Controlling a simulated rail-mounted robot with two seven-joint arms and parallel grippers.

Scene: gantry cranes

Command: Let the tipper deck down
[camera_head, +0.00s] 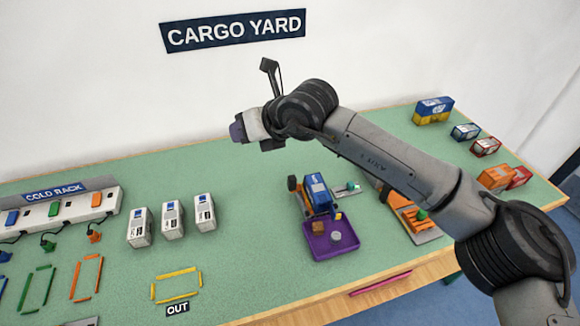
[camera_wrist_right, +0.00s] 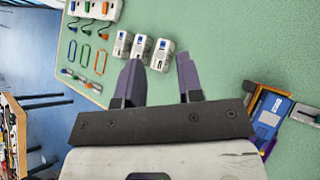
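The tipper appears to be the blue-and-orange unit (camera_head: 318,193) in the middle of the table. Its blue deck looks tilted toward a purple tray (camera_head: 320,251), which holds a small brown block and a grey round piece. A small grey plate with a green-topped part (camera_head: 349,188) sits right beside it. The blue part (camera_wrist_right: 271,108) also shows at the right of the right wrist view. My right gripper (camera_wrist_right: 158,72) is open and empty, its purple fingers apart. In the head view it (camera_head: 238,130) is high above the table, up and left of the tipper. My left gripper is out of view.
Three white units (camera_head: 172,220) stand left of the tipper, near the cold rack (camera_head: 60,212). An orange device (camera_head: 408,212) at right is partly hidden by my right arm. Several coloured boxes (camera_head: 485,147) stand far right. Green table (camera_head: 245,200) between the white units and tipper is clear.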

